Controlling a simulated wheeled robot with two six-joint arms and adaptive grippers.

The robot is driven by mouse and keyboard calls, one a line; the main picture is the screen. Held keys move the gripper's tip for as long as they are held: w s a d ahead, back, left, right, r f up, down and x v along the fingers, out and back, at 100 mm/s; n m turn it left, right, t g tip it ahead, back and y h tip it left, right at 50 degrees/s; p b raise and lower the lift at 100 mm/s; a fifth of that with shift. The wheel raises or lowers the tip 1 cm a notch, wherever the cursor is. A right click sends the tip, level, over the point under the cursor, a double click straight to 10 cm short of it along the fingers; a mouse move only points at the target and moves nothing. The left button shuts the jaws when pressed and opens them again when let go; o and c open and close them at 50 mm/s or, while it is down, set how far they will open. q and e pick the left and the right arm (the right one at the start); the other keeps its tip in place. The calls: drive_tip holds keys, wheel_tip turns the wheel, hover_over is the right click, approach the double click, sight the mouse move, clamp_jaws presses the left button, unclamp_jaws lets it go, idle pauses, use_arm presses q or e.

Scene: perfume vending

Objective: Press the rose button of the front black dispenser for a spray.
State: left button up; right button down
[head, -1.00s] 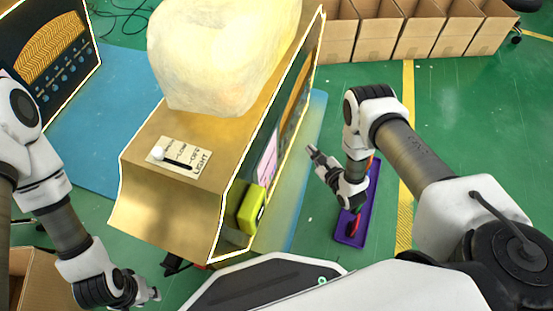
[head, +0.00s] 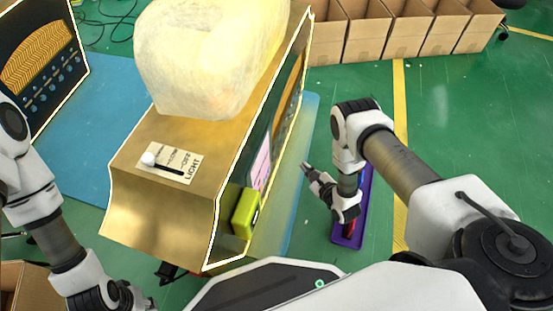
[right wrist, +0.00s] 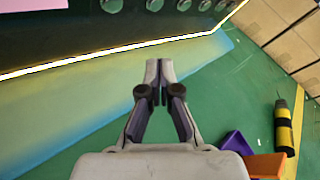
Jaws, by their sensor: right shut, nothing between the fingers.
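The front dispenser (head: 163,208) is a gold-topped box with a black panel (head: 258,158) on its right side, seen nearly edge-on in the head view. In the right wrist view the lower part of the black panel (right wrist: 60,35) crosses the top, with several round grey buttons (right wrist: 155,4) cut by the frame edge. I cannot tell which is the rose button. My right gripper (head: 305,167) is shut and empty, to the right of the panel and apart from it. It also shows in the right wrist view (right wrist: 159,68).
A lever plate marked LIGHT (head: 168,163) and a large pale lump (head: 210,55) are on the dispenser's top. A yellow-green box (head: 245,212) is on its side. A purple tray (head: 364,190) lies on the floor. Open cartons (head: 370,35) stand behind. Another black dispenser (head: 45,65) is at left.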

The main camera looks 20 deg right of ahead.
sight(276, 155)
drive_tip(key=w+a+b, duration=0.1)
drive_tip(key=w+a, duration=0.3)
drive_tip(key=a, duration=0.1)
drive_tip(key=shift+w+a, duration=0.15)
drive_tip(key=shift+w+a, duration=0.1)
idle(1.2)
drive_tip(key=shift+w+a+b, duration=0.2)
drive_tip(key=shift+a+b, duration=0.05)
drive_tip(key=shift+b, duration=0.05)
drive_tip(key=shift+w+a, duration=0.25)
drive_tip(key=shift+a, duration=0.1)
idle(0.7)
drive_tip(key=shift+s+d, duration=0.55)
drive_tip(key=shift+d, duration=0.15)
